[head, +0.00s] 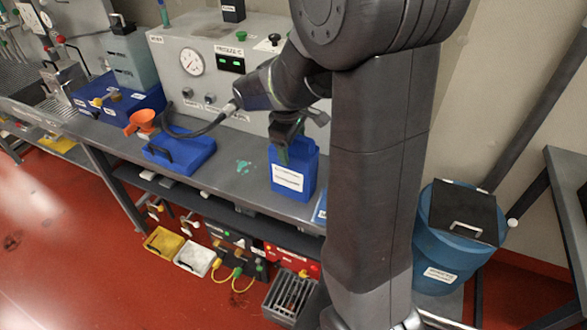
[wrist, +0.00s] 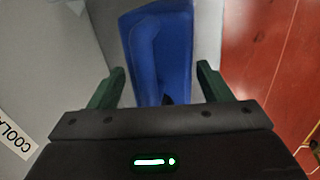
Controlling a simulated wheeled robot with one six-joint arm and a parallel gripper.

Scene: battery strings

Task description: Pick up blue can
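The blue can (head: 293,172) stands upright on the grey bench in the head view, with a white label on its front. My gripper (head: 290,142) is over the top of the can, and part of it is hidden by my arm. In the wrist view my gripper (wrist: 158,88) has its two green fingers wide apart. The blue can (wrist: 160,50) shows between and beyond the fingers, with a visible gap on each side. I see no contact between fingers and can.
A blue tray (head: 182,160) with a black handle and an orange funnel (head: 141,122) lie left on the bench. A grey panel with a gauge (head: 191,62) stands behind. A blue bin (head: 440,262) stands at right.

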